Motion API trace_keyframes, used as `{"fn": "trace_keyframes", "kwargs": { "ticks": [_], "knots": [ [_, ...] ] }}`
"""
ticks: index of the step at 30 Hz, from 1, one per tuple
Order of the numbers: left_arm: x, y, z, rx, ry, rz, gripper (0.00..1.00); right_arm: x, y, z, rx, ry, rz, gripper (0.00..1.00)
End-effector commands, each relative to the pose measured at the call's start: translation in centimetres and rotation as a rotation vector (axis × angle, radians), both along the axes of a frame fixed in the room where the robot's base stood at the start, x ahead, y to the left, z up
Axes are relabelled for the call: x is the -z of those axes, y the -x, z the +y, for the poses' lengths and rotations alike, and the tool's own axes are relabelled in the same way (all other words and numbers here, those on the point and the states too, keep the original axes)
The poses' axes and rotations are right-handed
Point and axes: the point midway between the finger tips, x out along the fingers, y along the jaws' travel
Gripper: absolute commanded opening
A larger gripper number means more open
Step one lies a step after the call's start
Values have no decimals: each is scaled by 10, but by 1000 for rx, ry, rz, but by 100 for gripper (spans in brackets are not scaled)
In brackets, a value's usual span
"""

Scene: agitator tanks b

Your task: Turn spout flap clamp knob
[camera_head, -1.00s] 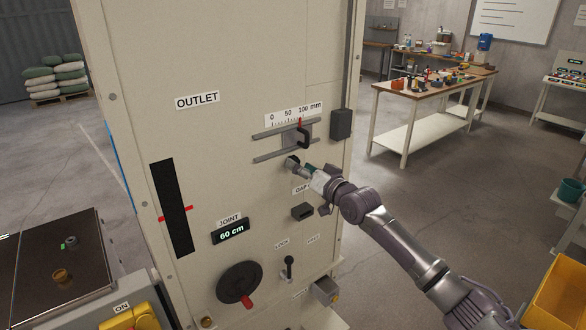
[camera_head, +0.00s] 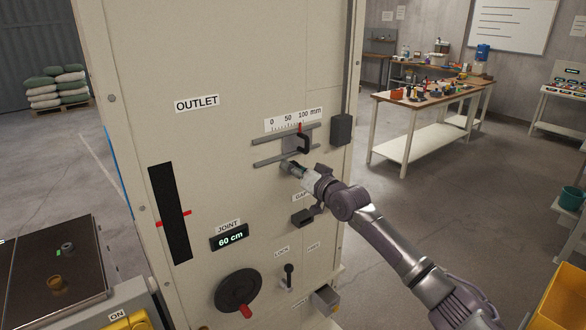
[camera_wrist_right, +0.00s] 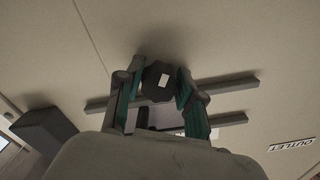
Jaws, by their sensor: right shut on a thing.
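The clamp knob (camera_wrist_right: 158,82) is a dark, faceted knob with a small white mark on its face. In the right wrist view it sits between the two green-padded fingers of my right gripper (camera_wrist_right: 156,92), which is shut on it. In the head view my right gripper (camera_head: 298,172) reaches the panel just below the slide rails (camera_head: 270,158), and mostly hides the knob. The dark slide handle (camera_head: 303,142) sits above, with the red pointer near 100 on the mm scale (camera_head: 293,120). My left gripper is not in view.
The cream OUTLET panel (camera_head: 230,70) carries a dark box (camera_head: 341,129), a GAP fitting (camera_head: 302,217), a lock lever (camera_head: 288,273), a black handwheel (camera_head: 238,290) and a JOINT display reading 60 cm (camera_head: 229,237). A workbench (camera_head: 420,98) stands behind at right; floor between is clear.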

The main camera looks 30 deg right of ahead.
Motion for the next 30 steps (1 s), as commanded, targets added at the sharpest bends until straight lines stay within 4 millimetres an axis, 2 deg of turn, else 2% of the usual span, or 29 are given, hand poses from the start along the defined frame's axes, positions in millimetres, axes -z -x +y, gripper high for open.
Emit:
{"fn": "trace_keyframes", "kwargs": {
  "ticks": [9, 11, 21, 24, 30],
  "knots": [
    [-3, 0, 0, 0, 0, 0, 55, -1, 0, 0, 0, -24, 2, 0],
    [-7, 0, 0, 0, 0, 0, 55, -2, 0, 0, 0, -80, 7, 0],
    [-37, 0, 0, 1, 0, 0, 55, -3, 0, 1, 0, -617, 48, 0],
    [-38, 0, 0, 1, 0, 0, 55, -1, 0, 0, 0, -687, 54, 0],
    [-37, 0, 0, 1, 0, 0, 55, 0, 0, 0, 0, -700, 55, 0]
  ]
}}
